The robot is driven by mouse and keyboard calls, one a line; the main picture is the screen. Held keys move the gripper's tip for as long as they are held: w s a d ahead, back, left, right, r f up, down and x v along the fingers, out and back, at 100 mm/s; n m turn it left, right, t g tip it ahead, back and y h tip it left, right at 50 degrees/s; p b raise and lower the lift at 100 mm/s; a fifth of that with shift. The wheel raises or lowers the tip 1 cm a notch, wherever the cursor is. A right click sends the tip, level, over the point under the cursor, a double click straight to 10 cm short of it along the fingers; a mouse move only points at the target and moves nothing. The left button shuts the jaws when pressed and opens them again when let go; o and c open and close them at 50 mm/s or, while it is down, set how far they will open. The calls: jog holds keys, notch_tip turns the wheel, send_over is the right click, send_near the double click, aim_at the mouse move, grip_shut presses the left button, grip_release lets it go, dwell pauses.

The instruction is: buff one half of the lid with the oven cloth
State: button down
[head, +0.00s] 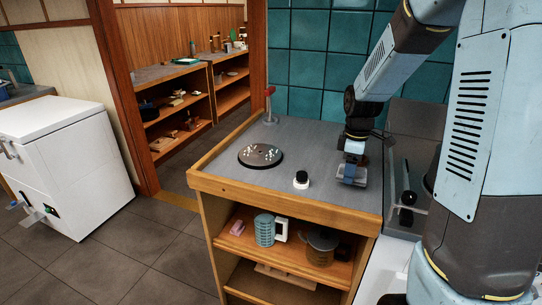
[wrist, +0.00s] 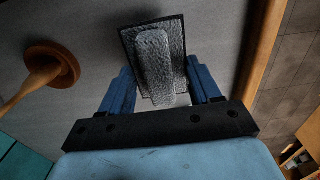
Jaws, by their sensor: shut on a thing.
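My gripper (head: 352,178) is low over the right part of the grey counter, to the right of the lid and apart from it. In the wrist view my gripper (wrist: 163,88) has its blue fingers shut on a grey, crinkled, folded cloth (wrist: 153,60), which I take for the oven cloth. A dark, square-edged layer shows around the cloth's grey pad. The lid (head: 260,156) appears to be the dark round disc with pale spots, lying flat on the counter's left half. I cannot tell whether the cloth touches the counter.
A small black-and-white knob-like object (head: 301,181) stands between lid and gripper. A red upright object (head: 269,103) stands at the counter's back left. In the wrist view a brown round-ended object (wrist: 48,70) is at left. Shelves below hold a ribbed mug (head: 265,230).

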jog(key=shift+r, duration=1.5)
